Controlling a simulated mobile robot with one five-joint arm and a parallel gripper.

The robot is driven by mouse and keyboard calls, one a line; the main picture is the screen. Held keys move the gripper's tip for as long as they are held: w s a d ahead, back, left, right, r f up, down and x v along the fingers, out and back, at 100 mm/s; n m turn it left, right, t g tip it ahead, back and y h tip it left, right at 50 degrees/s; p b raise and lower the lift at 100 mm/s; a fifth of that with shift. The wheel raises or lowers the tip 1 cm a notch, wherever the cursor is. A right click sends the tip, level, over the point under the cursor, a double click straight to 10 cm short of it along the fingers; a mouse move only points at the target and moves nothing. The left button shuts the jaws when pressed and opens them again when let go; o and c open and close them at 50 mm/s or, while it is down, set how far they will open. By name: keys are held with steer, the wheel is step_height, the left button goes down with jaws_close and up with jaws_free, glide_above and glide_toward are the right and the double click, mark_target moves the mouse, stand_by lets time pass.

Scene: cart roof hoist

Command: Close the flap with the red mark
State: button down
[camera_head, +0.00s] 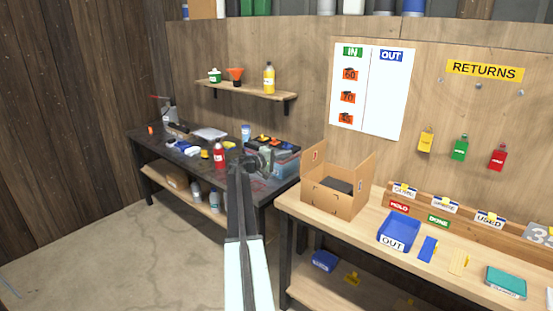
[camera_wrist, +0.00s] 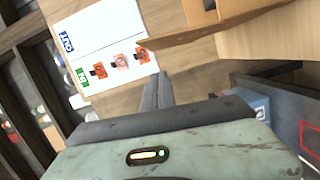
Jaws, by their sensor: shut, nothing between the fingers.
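An open cardboard box (camera_head: 333,197) stands on the wooden bench at centre right, with flaps standing up and a dark item inside. Its left flap (camera_head: 313,157) carries a small reddish mark; its right flap (camera_head: 358,170) shows no clear mark. My gripper (camera_head: 250,161) is shut and empty, left of the box and apart from it in the picture, in front of the dark bench. In the wrist view, my gripper's dark fingers (camera_wrist: 157,88) are together, and part of the cardboard (camera_wrist: 185,38) shows beyond them at upper right. Most of the box is outside that view.
The wooden bench (camera_head: 350,220) also holds a blue OUT tray (camera_head: 399,231) and a teal box (camera_head: 506,282) right of the cardboard box. The dark bench (camera_head: 150,143) at left is cluttered, with a red bottle (camera_head: 219,155). Open floor lies at lower left.

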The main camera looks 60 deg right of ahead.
steer(key=shift+s+f, duration=0.2)
steer(key=shift+s, duration=2)
